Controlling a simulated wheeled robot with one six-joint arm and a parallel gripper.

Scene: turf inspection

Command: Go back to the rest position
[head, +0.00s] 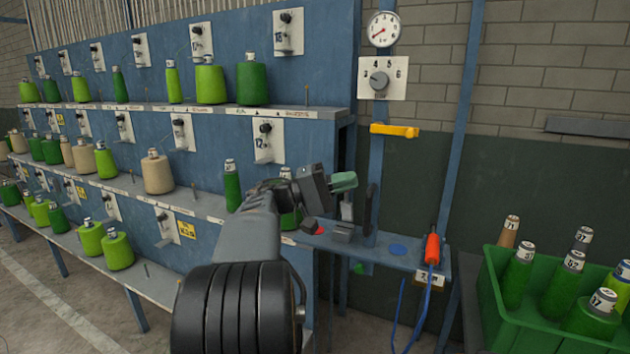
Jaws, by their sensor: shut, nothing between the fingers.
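My arm rises from the bottom middle of the head view, in front of the blue rack. My gripper (343,181) is at its end, pointing right, with greenish tips. It is shut and empty, in front of the right end of the rack and above a small blue shelf (375,250). A dark green cone (232,188) stands just left of the wrist. Another green cone is partly hidden behind the arm.
The blue rack (80,133) carries several green and tan cones on three levels. A yellow handle (394,130), a dial (383,29) and a knob plate (382,78) are on the right post. An orange tool (432,249) hangs at the shelf. A green crate (489,300) holds several cones.

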